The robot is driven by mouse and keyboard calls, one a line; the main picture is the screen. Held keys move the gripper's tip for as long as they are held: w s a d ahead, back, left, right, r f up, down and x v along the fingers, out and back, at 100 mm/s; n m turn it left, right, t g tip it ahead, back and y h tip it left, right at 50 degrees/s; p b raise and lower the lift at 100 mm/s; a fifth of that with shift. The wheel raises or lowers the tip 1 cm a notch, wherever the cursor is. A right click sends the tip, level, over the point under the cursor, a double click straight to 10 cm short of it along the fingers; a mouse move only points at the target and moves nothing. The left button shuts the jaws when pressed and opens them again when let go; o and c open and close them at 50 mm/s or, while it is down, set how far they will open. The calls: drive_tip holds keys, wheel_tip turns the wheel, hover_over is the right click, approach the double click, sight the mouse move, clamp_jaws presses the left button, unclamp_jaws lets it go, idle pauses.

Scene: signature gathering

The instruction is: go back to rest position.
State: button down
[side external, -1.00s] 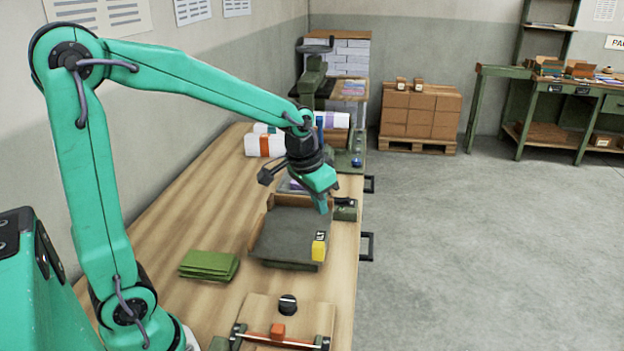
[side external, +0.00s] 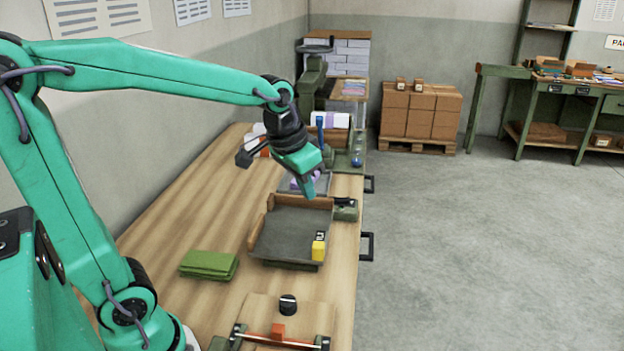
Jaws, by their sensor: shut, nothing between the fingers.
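My gripper (side external: 309,190) is shut and empty. It hangs in the air over the far edge of a grey tray (side external: 285,236) with wooden sides on the workbench. My arm reaches in from the left, its upper link about level above the bench. A lilac item in a shallow tray behind the gripper is partly hidden by it. No rest position is marked in view.
A yellow block (side external: 319,246) stands at the tray's near right corner. A folded green stack (side external: 209,264) lies to its left. A wooden fixture with a black knob (side external: 288,304) is in front. White rolls and a green press stand behind. The bench's left part is clear.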

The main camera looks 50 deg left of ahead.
drive_tip(key=s+d+t, duration=0.1)
drive_tip(key=s+d, duration=0.1)
drive_tip(key=s, duration=1.1)
drive_tip(key=shift+t, duration=0.4)
drive_tip(key=shift+r, duration=0.1)
idle(0.8)
